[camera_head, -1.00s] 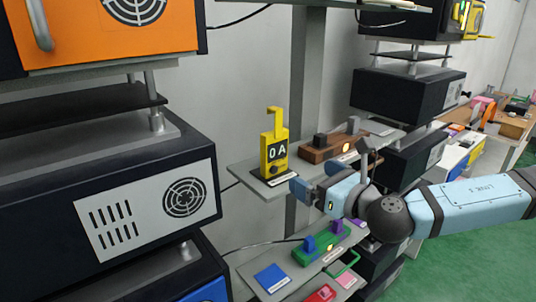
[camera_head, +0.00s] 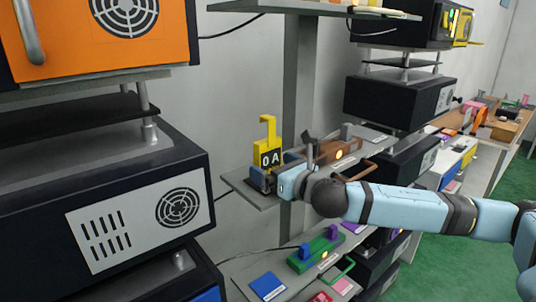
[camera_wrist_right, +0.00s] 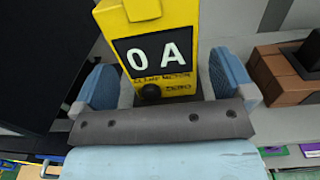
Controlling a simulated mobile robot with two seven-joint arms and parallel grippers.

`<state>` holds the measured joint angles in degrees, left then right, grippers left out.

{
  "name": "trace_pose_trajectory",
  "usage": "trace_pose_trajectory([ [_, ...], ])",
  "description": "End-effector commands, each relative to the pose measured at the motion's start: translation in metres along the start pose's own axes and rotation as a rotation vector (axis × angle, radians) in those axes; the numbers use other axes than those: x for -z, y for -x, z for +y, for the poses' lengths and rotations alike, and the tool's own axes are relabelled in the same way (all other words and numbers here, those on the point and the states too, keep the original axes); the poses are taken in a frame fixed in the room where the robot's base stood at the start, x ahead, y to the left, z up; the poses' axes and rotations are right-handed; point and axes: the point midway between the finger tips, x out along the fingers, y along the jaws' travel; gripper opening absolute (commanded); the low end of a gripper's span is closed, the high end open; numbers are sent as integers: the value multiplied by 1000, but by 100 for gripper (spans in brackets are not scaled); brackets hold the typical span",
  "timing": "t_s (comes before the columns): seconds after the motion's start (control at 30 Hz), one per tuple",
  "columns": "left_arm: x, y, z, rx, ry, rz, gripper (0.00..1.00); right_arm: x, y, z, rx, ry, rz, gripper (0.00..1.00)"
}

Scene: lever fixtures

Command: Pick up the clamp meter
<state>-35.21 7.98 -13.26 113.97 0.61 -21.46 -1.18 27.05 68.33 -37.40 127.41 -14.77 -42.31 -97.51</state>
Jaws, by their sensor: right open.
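The yellow clamp meter (camera_head: 268,143) stands upright on the grey shelf, with a hook-shaped top and a black display reading "0 A". In the right wrist view the clamp meter (camera_wrist_right: 158,50) fills the space between the two blue fingers. My right gripper (camera_head: 263,179) reaches in from the right at the meter's lower front and hides its base. In the right wrist view my right gripper (camera_wrist_right: 165,85) is open, one finger on each side of the meter, with a visible gap at least on the left. My left gripper is not in view.
The grey shelf (camera_head: 245,190) also holds a brown block fixture (camera_head: 330,150) just right of the meter; it shows in the wrist view (camera_wrist_right: 280,80). A lower shelf carries a green lever fixture (camera_head: 315,254) and a blue square (camera_head: 268,286). Black equipment boxes stand at left.

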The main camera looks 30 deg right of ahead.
Motion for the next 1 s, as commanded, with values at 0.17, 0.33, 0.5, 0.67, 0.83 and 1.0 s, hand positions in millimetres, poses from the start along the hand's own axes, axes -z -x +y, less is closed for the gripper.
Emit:
trace_pose_trajectory([
  [0.17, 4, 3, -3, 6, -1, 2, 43, -2, -16, 0, 0, 0, -2, 100],
  [0.33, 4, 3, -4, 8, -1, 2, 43, 0, -17, 0, 0, 1, -1, 100],
  [0.5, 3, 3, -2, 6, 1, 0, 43, 0, -17, 0, 0, 1, -1, 72],
  [0.67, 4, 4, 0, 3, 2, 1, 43, -1, -17, 0, 0, 1, -2, 45],
  [0.83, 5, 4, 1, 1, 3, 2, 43, -1, -17, 0, 0, 1, -2, 45],
  [1.0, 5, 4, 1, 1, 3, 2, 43, -9, -17, 0, 0, 1, -3, 45],
])
